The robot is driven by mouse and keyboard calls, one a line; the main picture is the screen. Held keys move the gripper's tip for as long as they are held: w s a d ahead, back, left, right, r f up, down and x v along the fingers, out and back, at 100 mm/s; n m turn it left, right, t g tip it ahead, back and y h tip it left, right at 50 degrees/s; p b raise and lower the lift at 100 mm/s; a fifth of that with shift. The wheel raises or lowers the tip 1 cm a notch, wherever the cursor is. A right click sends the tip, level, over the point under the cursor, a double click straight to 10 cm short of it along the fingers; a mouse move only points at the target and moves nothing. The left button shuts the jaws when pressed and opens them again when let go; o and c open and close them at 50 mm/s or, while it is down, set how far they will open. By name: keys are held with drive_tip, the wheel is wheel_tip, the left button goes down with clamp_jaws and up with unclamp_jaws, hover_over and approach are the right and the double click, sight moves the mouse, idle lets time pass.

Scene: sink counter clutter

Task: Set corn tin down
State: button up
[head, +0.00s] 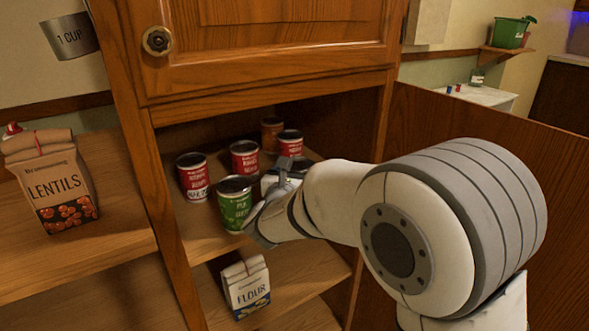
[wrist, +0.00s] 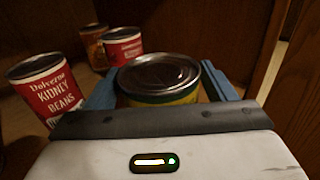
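The corn tin (wrist: 160,74) shows in the wrist view as a grey metal lid above a yellow and green label. It stands between the two blue-grey fingers of my gripper (wrist: 160,84), which is shut on it. The lower part of the tin is hidden behind the gripper body. In the head view my gripper (head: 268,202) is inside the cabinet above its shelf (head: 202,246), and hides most or all of the tin. I cannot tell whether the tin's base touches the shelf.
A green tin (head: 235,205) stands just left of my gripper. Red tins (head: 192,178), (head: 244,160), (head: 290,143) and an orange tin (head: 271,132) stand around and behind. A kidney beans tin (wrist: 45,88) is close on the wrist view's left. A flour bag (head: 246,286) stands below.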

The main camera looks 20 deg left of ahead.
drive_tip(key=shift+o, duration=0.9)
drive_tip(key=shift+r, duration=0.25)
drive_tip(key=s+p, duration=0.1)
drive_tip(key=s, duration=1.1)
drive_tip(key=shift+p, duration=0.4)
